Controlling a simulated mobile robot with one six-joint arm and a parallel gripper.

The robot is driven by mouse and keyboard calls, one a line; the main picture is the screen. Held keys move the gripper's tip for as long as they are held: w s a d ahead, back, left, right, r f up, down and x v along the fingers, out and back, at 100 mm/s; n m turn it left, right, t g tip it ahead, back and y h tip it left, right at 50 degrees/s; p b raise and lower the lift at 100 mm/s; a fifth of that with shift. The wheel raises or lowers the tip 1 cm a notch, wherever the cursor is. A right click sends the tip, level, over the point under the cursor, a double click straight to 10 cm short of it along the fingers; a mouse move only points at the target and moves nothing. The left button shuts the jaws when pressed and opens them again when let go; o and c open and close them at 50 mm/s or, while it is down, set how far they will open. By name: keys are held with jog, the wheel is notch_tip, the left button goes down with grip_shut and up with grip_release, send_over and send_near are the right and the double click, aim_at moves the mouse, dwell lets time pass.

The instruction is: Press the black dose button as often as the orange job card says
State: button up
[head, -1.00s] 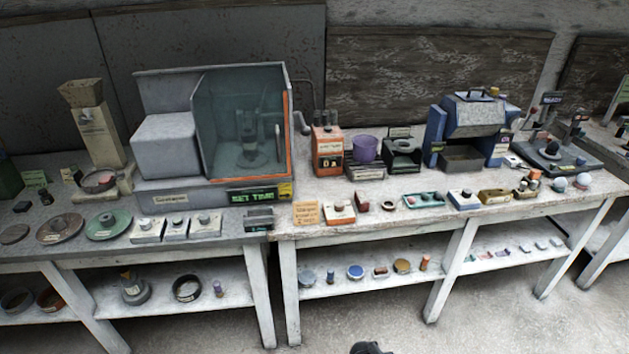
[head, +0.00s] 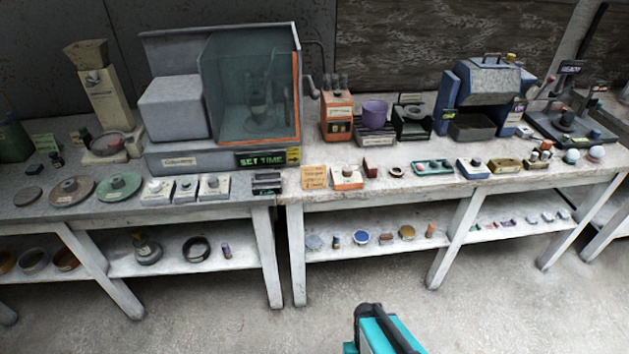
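The orange job card (head: 314,177) stands at the front edge of the bench, left of centre; its writing is too small to read surely. Just right of it is a white and orange box (head: 346,178) with a dark round button (head: 350,171) on top, possibly the dose button. An orange machine (head: 337,117) stands behind. My gripper (head: 372,312), a black end on a teal arm part, shows at the bottom edge, over the floor and well apart from the bench. Its fingers cannot be made out.
A grey machine with a clear hood (head: 252,95) and a SET TIME display stands left. Lower shelves hold small items. The floor in front is clear.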

grip_shut()
dwell(1.6)
